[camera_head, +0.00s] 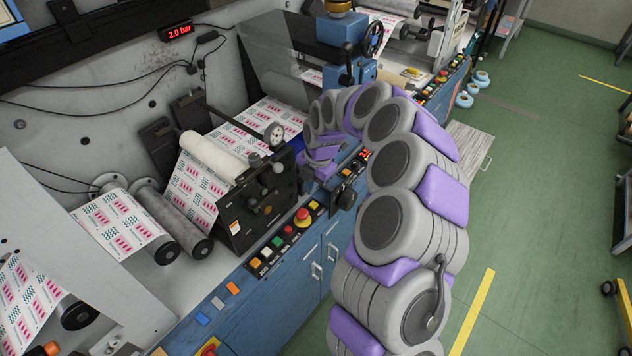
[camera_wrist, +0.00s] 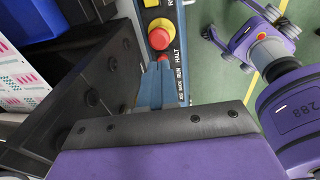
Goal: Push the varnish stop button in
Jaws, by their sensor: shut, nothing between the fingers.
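A red mushroom button (camera_head: 302,215) on a yellow base sits on the control strip along the front edge of the machine. A red mushroom button on a yellow base (camera_wrist: 160,38) also shows at the top of the wrist view, above a smaller red button (camera_wrist: 163,57) beside the printed word HALT. I cannot read a varnish label on any button. My gripper (camera_head: 320,160) is shut and empty, beyond the black side unit in the head view. Its purple and black jaw (camera_wrist: 160,128) fills the lower wrist view, apart from the buttons. Its tips are partly hidden.
Orange, white and green buttons (camera_head: 277,242) share the strip. Green floor (camera_head: 545,190) on the right is open.

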